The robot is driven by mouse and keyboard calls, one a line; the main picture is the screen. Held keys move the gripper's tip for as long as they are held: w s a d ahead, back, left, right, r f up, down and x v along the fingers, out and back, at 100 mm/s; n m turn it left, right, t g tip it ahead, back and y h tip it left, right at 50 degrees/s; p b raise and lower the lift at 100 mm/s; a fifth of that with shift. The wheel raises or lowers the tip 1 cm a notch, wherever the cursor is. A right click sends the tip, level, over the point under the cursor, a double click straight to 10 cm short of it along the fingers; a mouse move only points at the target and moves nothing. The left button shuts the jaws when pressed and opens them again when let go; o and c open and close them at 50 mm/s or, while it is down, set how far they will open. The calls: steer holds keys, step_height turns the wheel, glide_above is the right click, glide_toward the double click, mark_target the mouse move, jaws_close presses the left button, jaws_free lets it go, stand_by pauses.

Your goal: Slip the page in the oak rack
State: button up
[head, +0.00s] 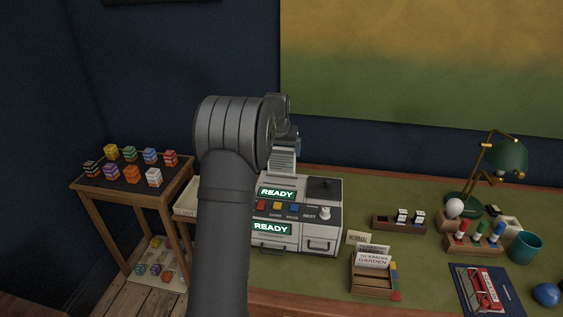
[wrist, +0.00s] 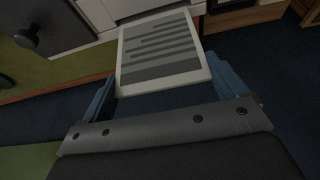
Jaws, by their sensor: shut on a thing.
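The page (wrist: 162,55), a pale sheet with grey bars of text, is between the blue fingers of my gripper (wrist: 165,92) in the wrist view. My gripper is shut on it. In the head view a grey-striped sheet (head: 282,162) stands at the top of the white machine (head: 325,188), below my gripper (head: 293,146). I cannot tell whether its lower edge still touches the machine. A small wooden rack (head: 374,292) with upright cards, one reading "GARDEN", stands on the green desk to the right of my arm; I cannot tell if it is oak.
The machine shows two "READY" displays. Wooden holders (head: 398,224) and (head: 474,245), a green lamp (head: 508,152), a teal cup (head: 524,247) and a red stapler-like object (head: 484,289) crowd the right. A side table (head: 126,182) with striped blocks stands left. Bare desk (head: 350,215) shows between machine and holders.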

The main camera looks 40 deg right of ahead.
steer(key=shift+r, duration=1.05)
steer(key=shift+r, duration=0.1)
steer(key=shift+r, duration=2.6)
